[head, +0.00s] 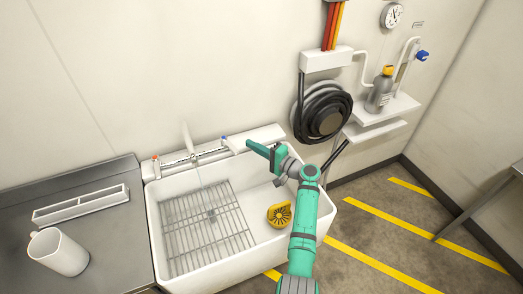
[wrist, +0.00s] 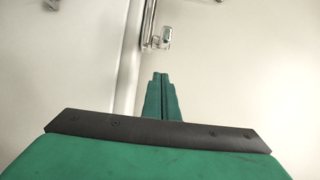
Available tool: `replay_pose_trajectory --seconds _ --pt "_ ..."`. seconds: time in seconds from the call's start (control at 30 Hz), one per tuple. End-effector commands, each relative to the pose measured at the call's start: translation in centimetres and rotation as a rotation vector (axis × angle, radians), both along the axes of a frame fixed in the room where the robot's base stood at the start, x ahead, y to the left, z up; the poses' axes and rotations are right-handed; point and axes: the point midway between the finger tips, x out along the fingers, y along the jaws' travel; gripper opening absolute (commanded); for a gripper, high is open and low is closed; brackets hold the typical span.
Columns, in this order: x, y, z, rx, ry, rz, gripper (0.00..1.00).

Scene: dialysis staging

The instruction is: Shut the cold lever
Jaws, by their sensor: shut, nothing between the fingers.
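The cold lever (head: 224,138), marked by a small blue tip, is at the right end of the chrome tap bar (head: 195,157) on the sink's back ledge. The red-marked hot lever (head: 155,158) is at the bar's left end. My green gripper (head: 249,144) is shut and empty, just right of the cold lever and apart from it as far as I can tell. In the wrist view its closed fingertips (wrist: 160,75) point toward a small chrome fitting (wrist: 166,36), with a gap between. The lever's exact angle is too small to tell.
The white sink (head: 153,215) holds a wire rack (head: 205,232) and a yellow scoop-like piece (head: 279,214). A white jug (head: 60,252) and a white tray (head: 82,205) stand on the left counter. A coiled black hose (head: 322,112) hangs on the wall behind my arm.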

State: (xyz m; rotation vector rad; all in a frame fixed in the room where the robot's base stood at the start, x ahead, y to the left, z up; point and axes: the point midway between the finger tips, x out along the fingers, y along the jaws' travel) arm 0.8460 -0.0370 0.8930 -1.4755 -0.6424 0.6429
Motion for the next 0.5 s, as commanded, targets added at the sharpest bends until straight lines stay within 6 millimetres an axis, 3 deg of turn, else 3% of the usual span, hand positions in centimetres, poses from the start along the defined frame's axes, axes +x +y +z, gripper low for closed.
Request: replay_pose_trajectory --seconds 0.2,0.5 --pt "-1.5 1.8 -0.3 0.001 0.001 -0.001 0.00" --pt "-2.3 2.9 -0.2 0.001 0.001 -0.001 0.00"
